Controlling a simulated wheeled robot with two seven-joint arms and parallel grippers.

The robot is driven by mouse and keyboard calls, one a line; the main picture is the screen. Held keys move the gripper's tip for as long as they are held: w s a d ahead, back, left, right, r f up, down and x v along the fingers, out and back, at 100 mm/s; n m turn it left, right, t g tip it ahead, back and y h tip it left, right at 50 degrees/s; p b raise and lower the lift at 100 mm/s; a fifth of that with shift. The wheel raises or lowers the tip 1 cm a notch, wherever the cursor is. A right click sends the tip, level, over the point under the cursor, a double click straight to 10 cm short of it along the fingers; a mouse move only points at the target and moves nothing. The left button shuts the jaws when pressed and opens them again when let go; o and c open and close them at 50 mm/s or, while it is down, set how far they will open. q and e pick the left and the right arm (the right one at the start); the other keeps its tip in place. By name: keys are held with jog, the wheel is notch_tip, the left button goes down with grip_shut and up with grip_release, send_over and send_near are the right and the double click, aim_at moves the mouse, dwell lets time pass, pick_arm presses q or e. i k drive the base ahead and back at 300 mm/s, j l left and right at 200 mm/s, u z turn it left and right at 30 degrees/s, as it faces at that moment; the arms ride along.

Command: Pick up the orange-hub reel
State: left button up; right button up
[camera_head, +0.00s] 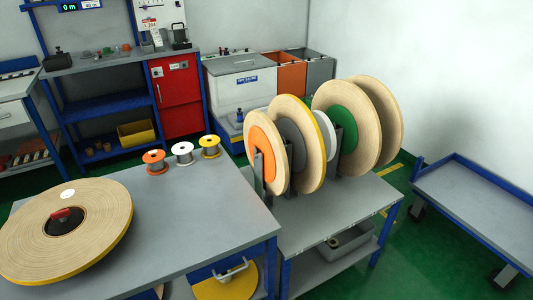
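A large tan reel with an orange hub (265,152) stands upright at the left end of a row of reels on a grey stand (330,205). Its lower part is partly hidden by a grey upright bracket. Close behind it to the right stand a tan reel with a yellow rim and grey hub (301,135) and a tan reel with a green hub (342,130). Another tan reel (388,110) stands at the right end. Neither of my grippers is in view.
A grey table (195,215) at front left carries a large flat tan reel (100,215) and small spools with orange (155,161), white (183,153) and yellow (210,146) flanges. A blue-framed cart (470,205) stands at right. Green floor lies between stand and cart.

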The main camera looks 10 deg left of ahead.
aim_at(260, 132)
jog(key=u, duration=5.35)
jog(key=k+j, duration=0.3)
jog(key=k, duration=0.15)
jog(key=k+j, duration=0.3)
jog(key=k, duration=0.1)
